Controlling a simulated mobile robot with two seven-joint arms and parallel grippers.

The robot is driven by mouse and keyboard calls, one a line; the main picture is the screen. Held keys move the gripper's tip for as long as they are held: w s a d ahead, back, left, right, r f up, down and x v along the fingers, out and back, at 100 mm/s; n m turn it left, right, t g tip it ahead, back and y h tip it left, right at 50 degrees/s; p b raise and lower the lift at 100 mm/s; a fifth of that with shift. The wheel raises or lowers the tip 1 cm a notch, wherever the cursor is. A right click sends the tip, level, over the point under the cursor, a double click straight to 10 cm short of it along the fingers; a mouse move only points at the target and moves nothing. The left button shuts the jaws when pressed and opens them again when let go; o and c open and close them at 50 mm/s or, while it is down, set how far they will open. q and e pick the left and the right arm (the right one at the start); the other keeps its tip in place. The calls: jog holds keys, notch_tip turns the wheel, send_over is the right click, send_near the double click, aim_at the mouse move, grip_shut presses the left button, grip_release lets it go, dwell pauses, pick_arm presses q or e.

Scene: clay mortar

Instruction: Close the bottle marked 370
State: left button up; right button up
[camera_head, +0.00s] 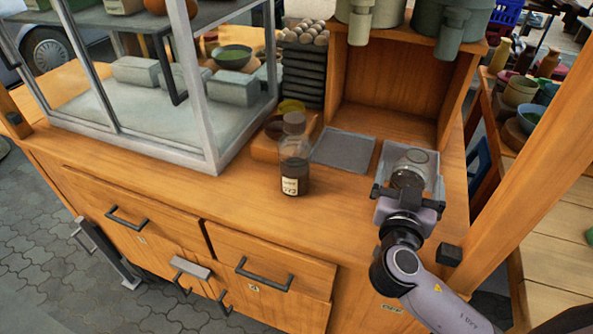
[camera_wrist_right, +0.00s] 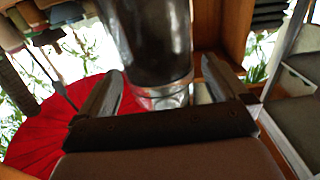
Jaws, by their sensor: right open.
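A clear bottle (camera_head: 294,178) with dark contents and a pale label stands upright on the wooden counter, left of my right gripper. Its label is too small to read surely; a brownish, translucent top (camera_head: 293,122) shows above its neck. My right gripper (camera_head: 408,192) is open at the counter's right side. A second dark, glassy vessel (camera_head: 411,168) shows just beyond its jaws. In the right wrist view a dark vessel with a clear end (camera_wrist_right: 155,45) shows between or just beyond the open fingers; I cannot tell whether they touch it. My left gripper is not in view.
A glass display case (camera_head: 215,130) stands left of the bottle. A grey mat (camera_head: 343,151) lies right of it, before an open wooden shelf box (camera_head: 390,85). A wooden post (camera_head: 545,165) rises at the right. The counter's front left is clear.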

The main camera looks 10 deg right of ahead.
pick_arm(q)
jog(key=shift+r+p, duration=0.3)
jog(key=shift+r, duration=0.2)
pick_arm(e)
jog(key=shift+x, duration=1.55)
jog(key=shift+f, duration=0.1)
jog(key=c, duration=1.2)
jog(key=shift+o, duration=0.2)
jog(key=shift+r, duration=0.2)
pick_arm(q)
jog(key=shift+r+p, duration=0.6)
pick_arm(e)
notch_tip(320, 180, up, 20)
jog(key=shift+f, duration=0.1)
